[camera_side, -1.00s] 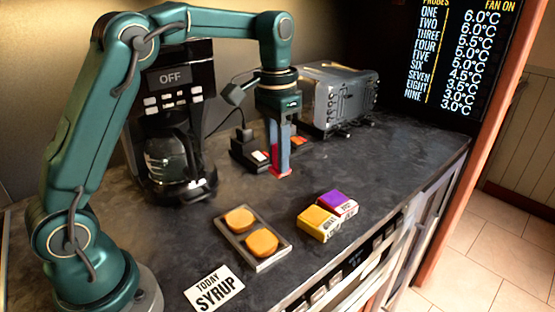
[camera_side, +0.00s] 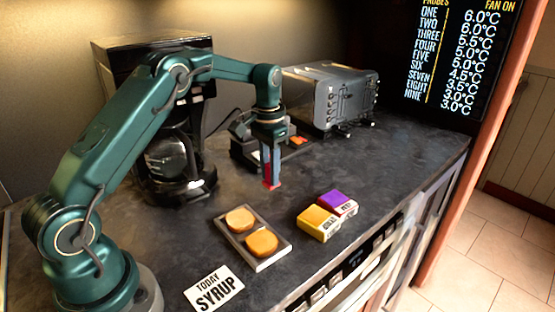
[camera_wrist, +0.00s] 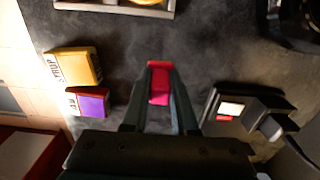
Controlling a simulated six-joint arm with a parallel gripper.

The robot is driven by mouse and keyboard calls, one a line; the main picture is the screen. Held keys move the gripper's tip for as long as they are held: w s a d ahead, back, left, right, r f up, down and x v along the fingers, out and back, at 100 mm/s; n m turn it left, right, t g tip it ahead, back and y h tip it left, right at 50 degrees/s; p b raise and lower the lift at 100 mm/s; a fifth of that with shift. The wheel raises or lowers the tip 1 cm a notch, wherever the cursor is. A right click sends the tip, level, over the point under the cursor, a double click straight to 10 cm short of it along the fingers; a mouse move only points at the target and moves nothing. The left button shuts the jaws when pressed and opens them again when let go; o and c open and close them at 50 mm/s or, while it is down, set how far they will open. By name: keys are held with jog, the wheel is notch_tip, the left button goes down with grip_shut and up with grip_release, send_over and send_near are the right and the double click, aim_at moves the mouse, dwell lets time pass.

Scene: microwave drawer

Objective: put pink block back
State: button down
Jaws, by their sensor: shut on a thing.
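My gripper (camera_side: 271,178) is shut on the pink block (camera_side: 270,186), low over the dark counter in the side view. Its fingers hide much of the block there. I cannot tell whether the block touches the counter. In the wrist view, the pink block (camera_wrist: 160,88) sits between the two fingertips (camera_wrist: 160,72).
A yellow box (camera_side: 316,223) and a purple-topped box (camera_side: 338,202) stand at front right. A tray (camera_side: 270,264) holds two round orange-tan pieces. The coffee maker (camera_side: 176,165) is left, the toaster (camera_side: 335,98) behind. A dark holder (camera_wrist: 232,118) is close by.

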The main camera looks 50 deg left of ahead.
jog(key=shift+f, duration=1.85)
jog(key=shift+f, duration=0.15)
jog(key=c, duration=0.7)
grip_release()
